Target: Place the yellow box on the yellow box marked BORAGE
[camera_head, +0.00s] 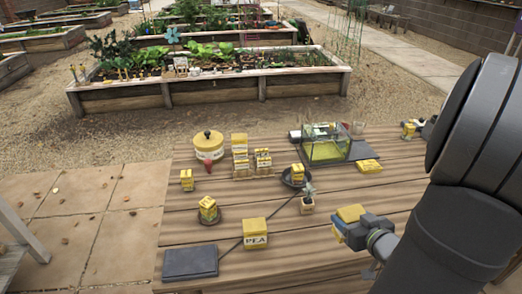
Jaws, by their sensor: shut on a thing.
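My gripper (346,226) is at the right front of the wooden table, shut on a yellow box (350,212). The held box shows at the jaws' upper side, and the gripper hides part of it. I cannot read the name BORAGE on any box. A larger yellow box (255,232) reads PEA and stands at the front, left of my gripper. Other small yellow boxes stand at the left (187,180), on a dark round dish (208,220), and in a dark bowl (287,180); their labels are too small to read.
A glass tank (326,147) stands at the back. A stand of yellow boxes (240,160), a yellow round container (208,142) and a small potted plant (307,204) are nearby. A dark flat slab (190,262) lies front left.

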